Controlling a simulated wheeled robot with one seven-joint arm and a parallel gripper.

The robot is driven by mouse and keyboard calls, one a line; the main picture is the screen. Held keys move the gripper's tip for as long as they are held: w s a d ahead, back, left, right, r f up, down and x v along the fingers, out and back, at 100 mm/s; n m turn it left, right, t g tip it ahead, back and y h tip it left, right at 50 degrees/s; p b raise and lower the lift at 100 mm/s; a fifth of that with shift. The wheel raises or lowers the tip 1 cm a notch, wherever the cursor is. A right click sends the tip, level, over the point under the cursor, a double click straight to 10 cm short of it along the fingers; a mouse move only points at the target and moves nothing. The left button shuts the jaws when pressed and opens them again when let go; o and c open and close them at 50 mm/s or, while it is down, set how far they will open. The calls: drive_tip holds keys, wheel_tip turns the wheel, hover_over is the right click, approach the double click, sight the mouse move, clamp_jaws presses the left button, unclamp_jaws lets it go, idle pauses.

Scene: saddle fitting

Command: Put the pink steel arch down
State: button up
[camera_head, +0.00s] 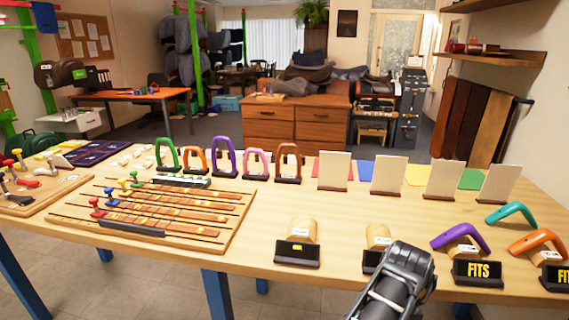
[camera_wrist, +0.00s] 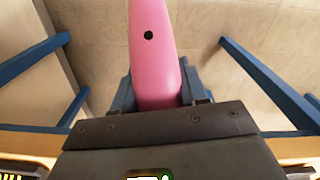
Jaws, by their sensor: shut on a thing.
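In the wrist view, a pink arch (camera_wrist: 153,50) is held in my gripper (camera_wrist: 157,88), which is shut on it. One pink limb with a dark round hole points away from the jaws, above the floor beside the table (camera_head: 262,205). The held arch does not show in the head view, where my arm covers the table's front edge. Another pink arch (camera_head: 257,161) stands upright in the back row.
Wooden saddle blocks stand at the front, one bare (camera_head: 302,231) and one partly behind my arm (camera_head: 378,236). A purple arch (camera_head: 460,236) and an orange arch (camera_head: 535,241) sit by "FITS" signs. A teal arch (camera_head: 512,212) lies behind. The table middle is clear.

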drive_tip(key=shift+a+f, duration=0.1)
drive_tip(key=shift+a, duration=0.05)
drive_tip(key=s+f, duration=0.4)
drive_tip(key=f, duration=0.1)
drive_tip(key=shift+s+f, duration=0.25)
drive_tip(key=shift+f, duration=0.1)
idle(0.3)
